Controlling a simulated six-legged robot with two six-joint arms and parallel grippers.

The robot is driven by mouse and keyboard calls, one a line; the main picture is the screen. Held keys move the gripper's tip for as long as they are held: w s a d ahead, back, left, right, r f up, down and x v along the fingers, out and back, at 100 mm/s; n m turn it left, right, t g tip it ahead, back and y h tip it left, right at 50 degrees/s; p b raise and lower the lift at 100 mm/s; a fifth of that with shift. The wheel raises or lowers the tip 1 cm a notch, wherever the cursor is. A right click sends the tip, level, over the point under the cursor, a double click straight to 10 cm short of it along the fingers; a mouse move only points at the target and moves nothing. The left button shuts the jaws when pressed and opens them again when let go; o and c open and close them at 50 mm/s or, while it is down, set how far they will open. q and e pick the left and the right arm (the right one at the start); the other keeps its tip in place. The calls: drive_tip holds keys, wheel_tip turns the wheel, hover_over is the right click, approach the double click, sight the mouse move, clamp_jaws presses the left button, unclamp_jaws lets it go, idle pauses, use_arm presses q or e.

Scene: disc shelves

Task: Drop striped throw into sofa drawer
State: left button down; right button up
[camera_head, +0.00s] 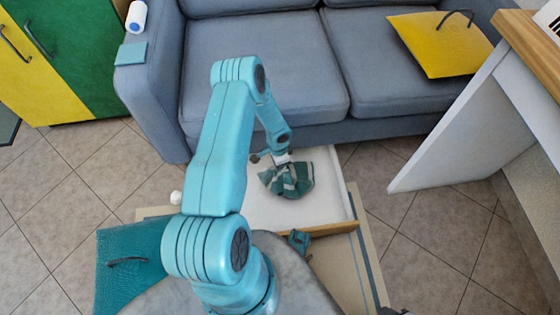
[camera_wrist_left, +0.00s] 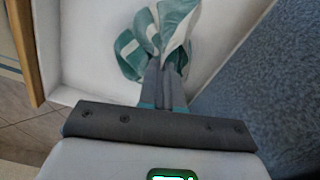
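The striped throw (camera_head: 290,180) is a crumpled green, white and grey cloth. It is over the white inside of the open sofa drawer (camera_head: 325,185), which is pulled out from under the grey sofa. My left gripper (camera_head: 283,160) is above the drawer, with its fingers close together on the throw. In the left wrist view the throw (camera_wrist_left: 155,40) spreads out beyond the fingertips (camera_wrist_left: 166,80), with the white drawer floor (camera_wrist_left: 85,45) behind it. I cannot tell whether the cloth touches the floor.
The grey sofa (camera_head: 260,65) stands behind the drawer, with a yellow bag (camera_head: 440,42) on its seat. A white panel (camera_head: 460,125) stands at the right. A teal bag-like item (camera_head: 130,275) lies at the lower left. Tiled floor (camera_head: 55,195) is clear at the left.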

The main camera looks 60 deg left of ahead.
use_arm(q)
wheel_tip(320, 180, down, 4)
drive_tip(key=shift+r+b, duration=0.1)
drive_tip(key=shift+b, duration=0.85)
unclamp_jaws()
use_arm(e)
drive_tip(key=shift+w+d+f, duration=0.1)
drive_tip(key=shift+w+f, duration=0.15)
drive_tip(key=shift+f, duration=0.35)
drive_tip(key=shift+w+d+f, duration=0.1)
drive_tip(key=shift+w+f, duration=0.15)
drive_tip(key=shift+f, duration=0.3)
use_arm(q)
drive_tip(key=shift+r, duration=0.1)
use_arm(e)
drive_tip(key=shift+r, duration=0.1)
use_arm(q)
wheel_tip(320, 180, up, 5)
drive_tip(key=p, duration=0.3)
drive_tip(key=shift+r+p, duration=0.15)
drive_tip(key=shift+p, duration=0.25)
use_arm(e)
wheel_tip(320, 180, up, 4)
drive_tip(key=shift+f, duration=0.25)
